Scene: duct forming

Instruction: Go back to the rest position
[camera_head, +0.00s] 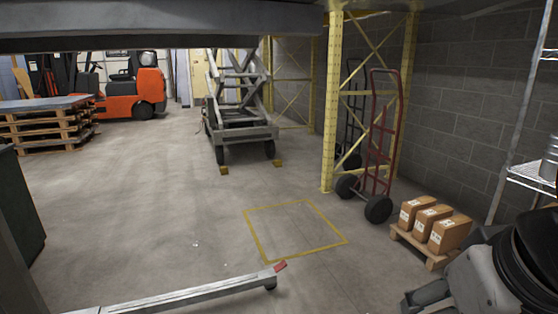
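A grey and black jointed part (490,275), which looks like part of my arm, fills the lower right corner of the head view. It is cut off by the picture's edge. My gripper's fingers do not show, so I cannot see whether it holds anything.
A small pallet (425,246) with three boxes (427,222) stands near the arm part. A red hand truck (383,150) leans by a yellow rack post (332,110). A low metal leg (190,298) crosses the front. A yellow floor square (295,230) is empty; the middle floor is clear.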

